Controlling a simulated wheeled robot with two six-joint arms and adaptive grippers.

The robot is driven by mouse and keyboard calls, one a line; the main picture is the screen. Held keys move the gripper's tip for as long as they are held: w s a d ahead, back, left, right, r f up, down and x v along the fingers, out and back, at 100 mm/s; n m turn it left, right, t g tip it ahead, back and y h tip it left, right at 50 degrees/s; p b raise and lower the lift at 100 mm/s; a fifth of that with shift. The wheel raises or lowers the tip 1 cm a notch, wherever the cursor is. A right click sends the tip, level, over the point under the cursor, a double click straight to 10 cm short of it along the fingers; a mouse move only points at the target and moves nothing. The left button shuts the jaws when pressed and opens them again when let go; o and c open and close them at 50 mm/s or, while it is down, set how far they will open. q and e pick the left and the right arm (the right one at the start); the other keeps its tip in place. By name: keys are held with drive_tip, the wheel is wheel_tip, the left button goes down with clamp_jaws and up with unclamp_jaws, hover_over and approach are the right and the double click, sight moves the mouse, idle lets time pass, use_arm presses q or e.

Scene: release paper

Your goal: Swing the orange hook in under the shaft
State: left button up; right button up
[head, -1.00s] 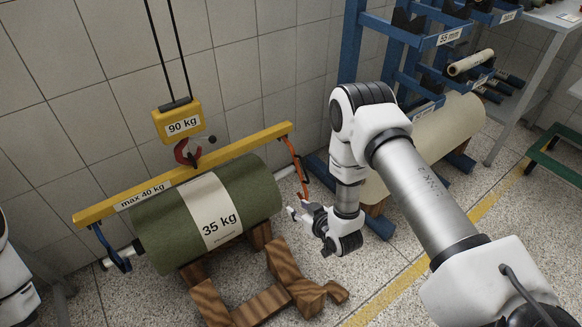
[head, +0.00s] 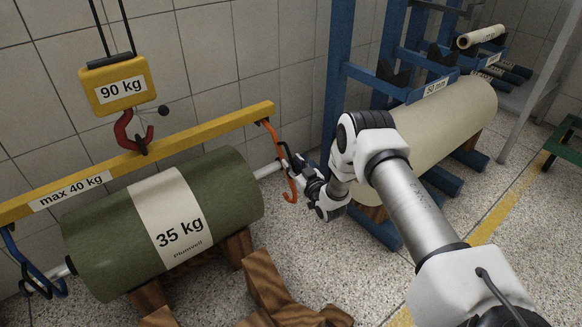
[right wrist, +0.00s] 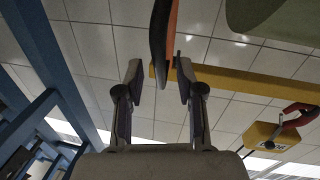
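The orange hook (head: 291,188) hangs from the right end of the yellow beam (head: 215,125), its curled tip low. The pale shaft (head: 268,171) sticks out of the right end of the green 35 kg roll (head: 215,190). The hook's lower part is just right of the shaft's end; whether it touches is unclear. My right gripper (head: 292,165) is beside the hook, right of the shaft. In the right wrist view the fingers (right wrist: 159,82) are apart, with the orange hook (right wrist: 171,35) showing between them. My left gripper is out of view.
A blue hook (head: 42,285) hangs at the beam's left end, by the shaft's other end. A red crane hook (head: 128,130) under the yellow 90 kg block (head: 115,88) meets the beam. Wooden supports (head: 265,280) stand beneath the roll. A blue rack (head: 345,90) with a cream roll (head: 450,120) stands right.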

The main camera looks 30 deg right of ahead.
drive_tip(key=shift+w+d+f, duration=0.1)
drive_tip(key=shift+w+f, duration=0.1)
drive_tip(key=shift+w, duration=0.4)
drive_tip(key=shift+w+r, duration=0.15)
drive_tip(key=shift+w, duration=0.15)
clamp_jaws()
